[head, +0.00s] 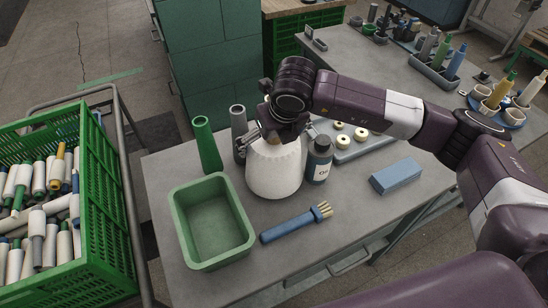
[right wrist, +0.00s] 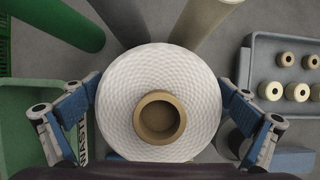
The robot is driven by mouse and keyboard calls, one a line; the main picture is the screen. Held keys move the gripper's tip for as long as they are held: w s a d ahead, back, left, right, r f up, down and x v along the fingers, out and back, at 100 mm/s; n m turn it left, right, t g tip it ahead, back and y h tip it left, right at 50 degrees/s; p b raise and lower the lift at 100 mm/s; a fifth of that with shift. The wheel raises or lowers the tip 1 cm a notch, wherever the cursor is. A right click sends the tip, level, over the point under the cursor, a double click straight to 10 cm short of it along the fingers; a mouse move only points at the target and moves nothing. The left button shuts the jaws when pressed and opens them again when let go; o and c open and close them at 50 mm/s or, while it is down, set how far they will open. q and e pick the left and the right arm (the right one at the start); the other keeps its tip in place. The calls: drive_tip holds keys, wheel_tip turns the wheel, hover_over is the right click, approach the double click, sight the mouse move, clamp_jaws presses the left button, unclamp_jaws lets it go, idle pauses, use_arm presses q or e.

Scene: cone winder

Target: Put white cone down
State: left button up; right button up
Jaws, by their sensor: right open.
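The white cone (head: 273,170) of wound yarn stands upright on the grey table, between the green tray and the dark bottle. In the right wrist view the white cone (right wrist: 118,105) is seen from above, with its tan core in the middle. My right gripper (head: 272,138) is directly over the cone's top. In the right wrist view the fingers of my right gripper (right wrist: 160,118) are spread on both sides of the cone, and narrow gaps appear beside it. My left gripper is not in view.
A green tray (head: 211,262), a dark bottle (head: 319,160), a green cone (head: 207,146) and a grey cone (head: 239,128) stand close around. A blue brush (head: 290,225) and blue block (head: 397,176) lie in front and right. A green crate (head: 105,235) of cones is left.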

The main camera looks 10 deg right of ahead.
drive_tip(key=c, duration=1.7)
drive_tip(key=shift+w+r, duration=0.1)
drive_tip(key=shift+r, duration=0.05)
drive_tip(key=shift+c, duration=0.5)
